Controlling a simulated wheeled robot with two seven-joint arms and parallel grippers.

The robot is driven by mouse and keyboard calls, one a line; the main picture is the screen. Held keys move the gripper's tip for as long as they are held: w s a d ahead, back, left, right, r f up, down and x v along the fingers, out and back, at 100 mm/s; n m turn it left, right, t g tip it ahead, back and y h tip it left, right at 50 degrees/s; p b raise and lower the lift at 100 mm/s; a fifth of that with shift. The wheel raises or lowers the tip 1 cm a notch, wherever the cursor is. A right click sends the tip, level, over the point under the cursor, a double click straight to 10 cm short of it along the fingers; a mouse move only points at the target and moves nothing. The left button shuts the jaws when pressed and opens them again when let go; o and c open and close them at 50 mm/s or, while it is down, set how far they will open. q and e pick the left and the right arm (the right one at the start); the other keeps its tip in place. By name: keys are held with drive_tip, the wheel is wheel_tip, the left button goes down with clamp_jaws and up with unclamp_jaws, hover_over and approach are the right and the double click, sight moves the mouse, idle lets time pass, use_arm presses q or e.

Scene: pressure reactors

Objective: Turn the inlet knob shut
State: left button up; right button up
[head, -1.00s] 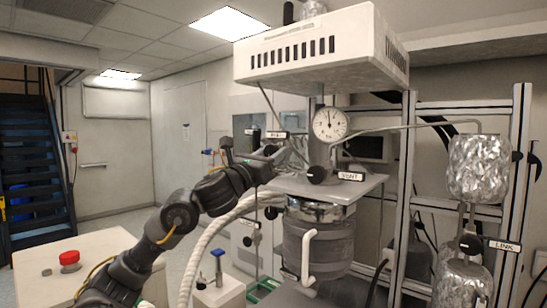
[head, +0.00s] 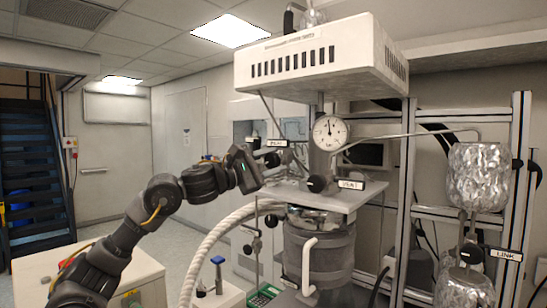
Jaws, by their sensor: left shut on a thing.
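The inlet knob (head: 272,160) is a small black knob at the left edge of the reactor's top plate. A small white label (head: 277,143) sits just above it, its text too small to read surely. My left gripper (head: 267,164) reaches in from the left and is shut on the black knob, its fingertips partly hidden and small. The gripper's dark body is tilted beside the plate. My right gripper is out of view.
A VENT knob (head: 316,184) and a dial gauge (head: 329,132) stand right of the inlet knob. A white hood (head: 318,55) overhangs the plate. A thick pale hose (head: 215,235) curves below the gripper. A foil-wrapped vessel (head: 478,175) is at right.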

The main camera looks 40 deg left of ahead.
use_arm(q)
drive_tip(key=m+g+p, duration=0.1)
drive_tip(key=m+p, duration=0.1)
drive_tip(key=m, duration=0.1)
drive_tip(key=shift+r, duration=0.2)
drive_tip(key=shift+f+m+g+p, duration=0.1)
drive_tip(key=shift+m+g+p, duration=0.4)
drive_tip(key=shift+m+p, duration=0.5)
drive_tip(key=shift+m, duration=0.3)
drive_tip(key=o, duration=1)
drive_tip(key=shift+f, duration=0.1)
drive_tip(key=shift+c, duration=0.2)
